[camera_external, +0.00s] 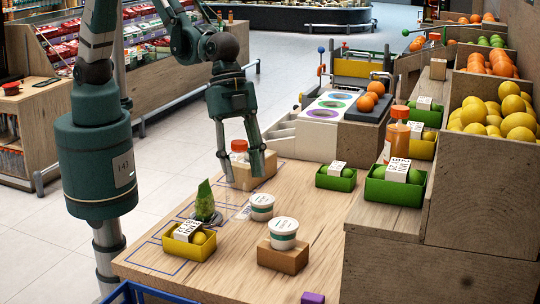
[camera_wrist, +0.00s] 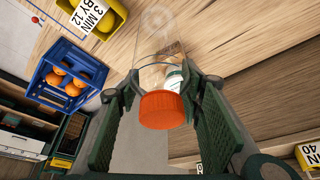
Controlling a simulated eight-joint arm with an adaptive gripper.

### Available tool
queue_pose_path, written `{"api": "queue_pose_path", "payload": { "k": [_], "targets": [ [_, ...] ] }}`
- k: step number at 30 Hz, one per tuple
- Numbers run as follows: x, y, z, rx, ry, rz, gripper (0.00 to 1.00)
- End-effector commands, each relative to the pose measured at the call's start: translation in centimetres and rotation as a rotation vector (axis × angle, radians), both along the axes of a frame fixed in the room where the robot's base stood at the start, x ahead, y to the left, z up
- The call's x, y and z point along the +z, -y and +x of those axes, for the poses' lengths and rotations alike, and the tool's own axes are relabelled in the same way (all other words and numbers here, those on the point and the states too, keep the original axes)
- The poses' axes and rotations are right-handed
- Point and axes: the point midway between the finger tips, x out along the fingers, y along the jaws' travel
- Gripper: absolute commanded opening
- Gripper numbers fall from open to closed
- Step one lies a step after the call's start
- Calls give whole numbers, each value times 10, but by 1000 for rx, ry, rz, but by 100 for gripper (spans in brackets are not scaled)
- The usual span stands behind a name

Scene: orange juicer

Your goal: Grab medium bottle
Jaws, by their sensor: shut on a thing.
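A clear, empty-looking bottle with an orange cap (camera_external: 239,146) stands upright between my fingers at the back left of the wooden table. In the wrist view its orange cap (camera_wrist: 164,110) faces the camera between the two finger pads, with the clear body beyond it. My gripper (camera_external: 242,170) points down and is shut on this bottle; its fingertips (camera_wrist: 165,95) lie on both sides of it. The bottle's base is hard to make out, so I cannot tell whether it touches the table. A filled orange bottle (camera_external: 396,137) with an orange cap stands on the right shelf.
A wooden block (camera_external: 258,168) is close behind the bottle. A green cone-shaped thing (camera_external: 205,201), white tubs (camera_external: 262,207) and a yellow box (camera_external: 189,240) stand nearer. Green boxes (camera_external: 336,177) are right. The table's front middle (camera_external: 220,270) is clear.

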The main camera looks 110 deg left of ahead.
Motion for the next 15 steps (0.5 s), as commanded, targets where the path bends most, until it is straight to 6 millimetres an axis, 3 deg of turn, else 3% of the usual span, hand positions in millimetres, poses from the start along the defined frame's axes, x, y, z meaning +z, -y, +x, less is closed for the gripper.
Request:
{"api": "queue_pose_path", "payload": {
  "k": [6, 15],
  "targets": [
    [21, 0, 0, 0, 0, 0, 28],
    [31, 0, 0, 0, 0, 0, 28]
  ]
}}
